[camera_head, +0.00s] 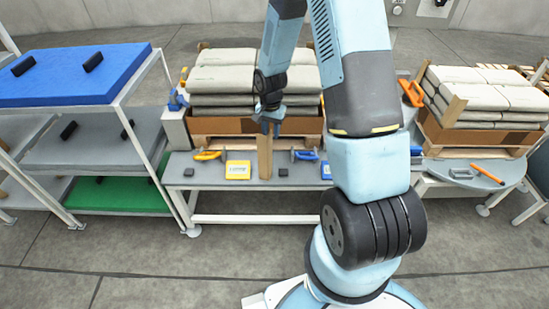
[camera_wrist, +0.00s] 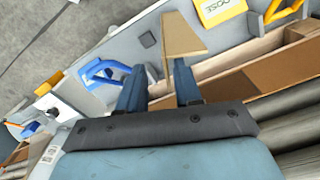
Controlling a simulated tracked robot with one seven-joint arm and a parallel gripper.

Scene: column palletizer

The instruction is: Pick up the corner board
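The corner board, a narrow tan-brown board (camera_head: 265,157), stands upright on the grey workbench in the head view, in front of the loaded pallet. My gripper (camera_head: 270,128) points down at the board's upper end. In the wrist view the board (camera_wrist: 183,35) shows just beyond the fingertips, its near end close to the right finger. My gripper (camera_wrist: 160,75) is open, with a clear gap between its two blue fingers. The board does not look clamped; whether a finger touches it I cannot tell.
The grey bench (camera_head: 215,181) carries a yellow device (camera_head: 238,170), a yellow-handled tool (camera_head: 207,155) and a blue-handled tool (camera_head: 305,154). Grey sacks (camera_head: 222,80) on a pallet stand close behind. A shelf rack with a blue top (camera_head: 60,78) is left; another loaded pallet (camera_head: 490,95) is right.

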